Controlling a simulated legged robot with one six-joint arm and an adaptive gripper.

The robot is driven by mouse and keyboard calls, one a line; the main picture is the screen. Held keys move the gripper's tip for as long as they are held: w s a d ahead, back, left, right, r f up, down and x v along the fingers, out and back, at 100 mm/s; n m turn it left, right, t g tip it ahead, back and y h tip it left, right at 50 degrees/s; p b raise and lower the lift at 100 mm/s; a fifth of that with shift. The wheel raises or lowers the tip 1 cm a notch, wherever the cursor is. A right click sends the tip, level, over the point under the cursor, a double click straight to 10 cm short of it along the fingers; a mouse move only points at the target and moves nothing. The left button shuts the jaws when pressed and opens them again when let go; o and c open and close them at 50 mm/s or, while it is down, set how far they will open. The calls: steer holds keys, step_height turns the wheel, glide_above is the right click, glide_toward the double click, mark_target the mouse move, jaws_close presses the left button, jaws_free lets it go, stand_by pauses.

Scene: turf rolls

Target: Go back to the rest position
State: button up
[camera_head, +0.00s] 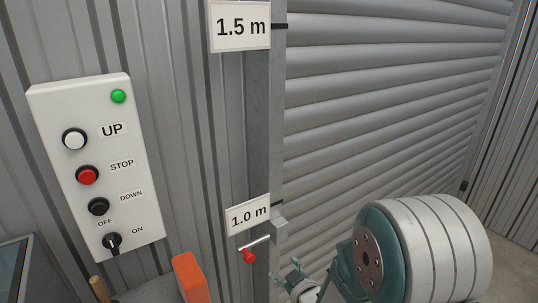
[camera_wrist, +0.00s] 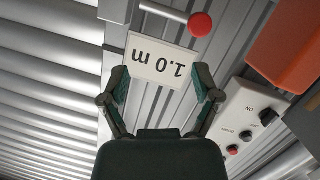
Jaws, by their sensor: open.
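My gripper (camera_wrist: 162,76) is open in the wrist view, with its two dark green fingers spread apart and nothing between them. Behind the fingers is the white "1.0 m" sign (camera_wrist: 158,60), which appears upside down there. In the head view my gripper (camera_head: 303,284) is partly visible at the bottom, left of my teal and white arm link. It is below and right of the "1.0 m" sign (camera_head: 248,216) and a metal lever with a red knob (camera_head: 248,256). The lever's red knob (camera_wrist: 201,25) also shows in the wrist view, apart from the fingers.
A white control box (camera_head: 97,170) with UP, STOP and DOWN buttons, an ON/OFF switch and a lit green lamp is on the corrugated wall. A slatted roller shutter (camera_head: 375,110) fills the right. An orange object (camera_head: 190,277) stands at the bottom. A "1.5 m" sign (camera_head: 241,27) is above.

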steer(key=s+d+r+m+g+h, duration=0.45)
steer(key=s+d+r+h, duration=0.2)
steer(key=d+r, duration=0.35)
steer(key=s+r+m+g, duration=0.2)
steer(key=s+r, duration=0.1)
steer(key=s, duration=0.5)
steer(key=s+d+r+m+g, duration=0.1)
steer(key=s+r+m, duration=0.1)
steer(key=s, duration=0.7)
steer(key=shift+s+d+r+m+g, duration=0.25)
steer(key=shift+r+m+g, duration=0.1)
steer(key=shift+r, duration=0.2)
steer(key=shift+w, duration=0.1)
